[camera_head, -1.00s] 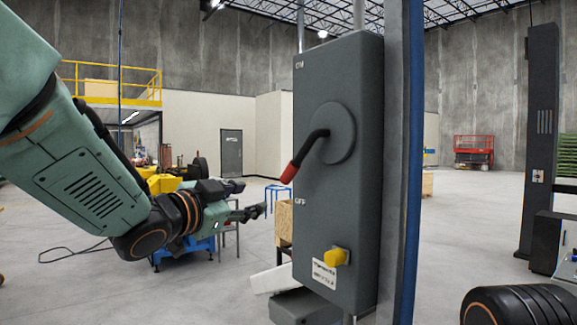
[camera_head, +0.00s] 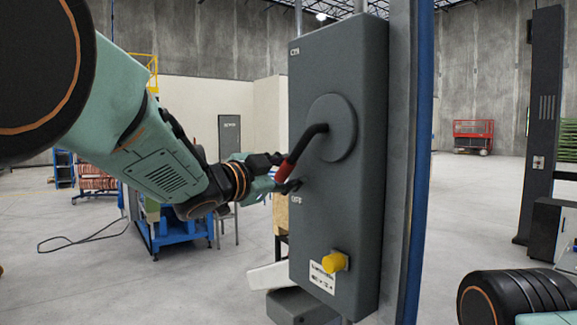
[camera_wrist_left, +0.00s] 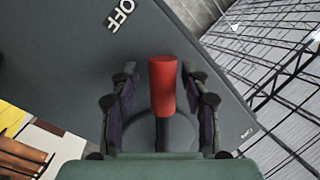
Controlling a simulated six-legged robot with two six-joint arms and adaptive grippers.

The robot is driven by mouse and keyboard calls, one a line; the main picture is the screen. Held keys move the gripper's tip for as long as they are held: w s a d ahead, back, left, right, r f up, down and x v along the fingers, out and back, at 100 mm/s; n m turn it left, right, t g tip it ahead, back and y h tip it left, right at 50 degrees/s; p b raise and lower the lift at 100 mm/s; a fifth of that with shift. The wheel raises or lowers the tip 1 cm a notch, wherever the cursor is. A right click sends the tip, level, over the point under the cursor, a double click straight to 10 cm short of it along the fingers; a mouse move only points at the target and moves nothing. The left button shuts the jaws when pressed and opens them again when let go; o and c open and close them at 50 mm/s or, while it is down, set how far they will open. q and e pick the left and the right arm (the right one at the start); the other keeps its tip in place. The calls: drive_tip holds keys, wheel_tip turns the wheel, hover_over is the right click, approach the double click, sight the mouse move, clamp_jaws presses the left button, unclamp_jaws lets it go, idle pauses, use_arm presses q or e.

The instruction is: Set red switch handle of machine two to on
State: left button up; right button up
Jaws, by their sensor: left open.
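The grey switch box (camera_head: 340,220) stands upright, with ON marked near its top and OFF lower down. Its black lever with the red handle (camera_head: 285,171) points down and left towards OFF from the round hub (camera_head: 333,127). My left gripper (camera_head: 285,172) is at the red handle. In the left wrist view the red handle (camera_wrist_left: 162,85) lies between the two open fingers (camera_wrist_left: 162,100), with a gap on each side. OFF (camera_wrist_left: 121,14) shows at the top and ON at the lower right. My right gripper is not in view.
A yellow knob (camera_head: 335,261) and a white label are low on the box front. A blue-edged post (camera_head: 412,160) stands right behind the box. A blue bench (camera_head: 175,235) is further back left. The floor between is open.

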use_arm(q)
drive_tip(key=shift+w+f, duration=0.15)
drive_tip(key=shift+w, duration=0.45)
drive_tip(key=shift+a, duration=0.15)
drive_tip(key=s, duration=0.1)
drive_tip(key=s+r, duration=0.1)
drive_tip(key=shift+s+r, duration=0.15)
drive_tip(key=shift+s, duration=0.15)
drive_tip(key=shift+c, duration=1.3)
drive_tip(key=shift+w+d+f, duration=0.2)
drive_tip(key=shift+w+d, duration=0.05)
drive_tip(key=shift+w, duration=0.05)
drive_tip(key=shift+c, duration=0.7)
drive_tip(key=shift+w+a+f, duration=0.1)
drive_tip(key=shift+w+f, duration=0.3)
drive_tip(key=shift+w, duration=0.45)
drive_tip(key=c, duration=0.3)
drive_tip(key=shift+a, duration=0.15)
drive_tip(key=shift+c, duration=0.8)
drive_tip(key=shift+s+r, duration=0.15)
drive_tip(key=shift+s, duration=0.15)
clamp_jaws()
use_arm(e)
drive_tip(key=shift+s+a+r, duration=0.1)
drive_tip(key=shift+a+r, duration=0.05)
